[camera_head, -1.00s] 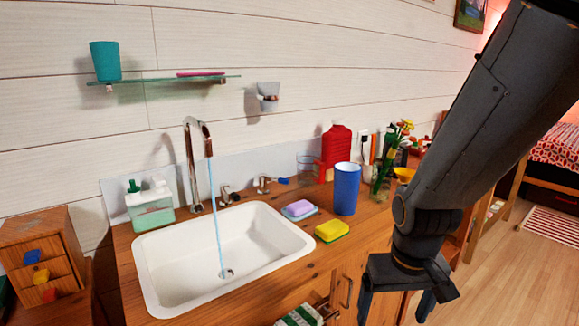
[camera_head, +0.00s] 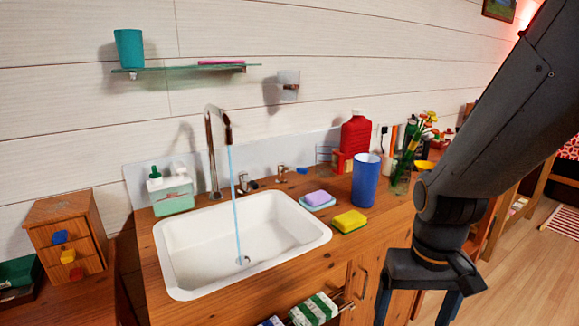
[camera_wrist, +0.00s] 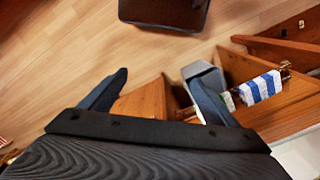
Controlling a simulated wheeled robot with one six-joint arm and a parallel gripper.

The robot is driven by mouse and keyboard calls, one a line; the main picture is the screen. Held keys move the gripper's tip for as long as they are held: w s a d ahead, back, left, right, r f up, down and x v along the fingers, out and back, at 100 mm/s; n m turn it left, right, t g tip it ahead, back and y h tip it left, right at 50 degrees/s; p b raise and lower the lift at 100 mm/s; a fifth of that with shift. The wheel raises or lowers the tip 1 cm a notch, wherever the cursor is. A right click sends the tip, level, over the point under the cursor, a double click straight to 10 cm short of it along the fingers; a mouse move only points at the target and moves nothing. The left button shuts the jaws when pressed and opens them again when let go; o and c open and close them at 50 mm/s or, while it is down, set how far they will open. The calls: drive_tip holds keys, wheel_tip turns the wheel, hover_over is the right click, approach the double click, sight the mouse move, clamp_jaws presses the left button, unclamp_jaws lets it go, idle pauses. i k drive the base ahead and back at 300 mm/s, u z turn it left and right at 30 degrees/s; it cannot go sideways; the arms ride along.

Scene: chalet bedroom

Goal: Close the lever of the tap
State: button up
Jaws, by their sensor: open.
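The chrome tap (camera_head: 212,150) stands behind the white sink (camera_head: 168,262), its tall neck curving over the basin. A blue stream of water (camera_head: 234,200) runs from the spout down to the drain. A short chrome lever (camera_head: 246,183) is at the counter's back, right of the tap neck. Another small chrome fitting with a blue tip (camera_head: 288,171) is further right. My gripper (camera_head: 418,312) is open and empty, pointing down in front of the counter, right of the sink and well away from the tap. Its two fingers also show in the wrist view (camera_wrist: 158,85), above floor and cabinet.
A blue cup (camera_head: 366,182), yellow sponge (camera_head: 349,221), purple soap (camera_head: 317,198) and red bottle (camera_head: 355,140) stand right of the sink. A soap dispenser (camera_head: 171,190) is left of the tap. A glass shelf (camera_head: 185,69) hangs above. Striped towels (camera_wrist: 262,87) hang at the counter front.

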sight(281, 166)
drive_tip(key=z, duration=0.5)
drive_tip(key=k, duration=0.55)
drive_tip(key=z, duration=0.65)
drive_tip(key=i, duration=0.4)
drive_tip(key=u, duration=0.95)
drive_tip(key=i, duration=0.8)
drive_tip(key=u, duration=0.8)
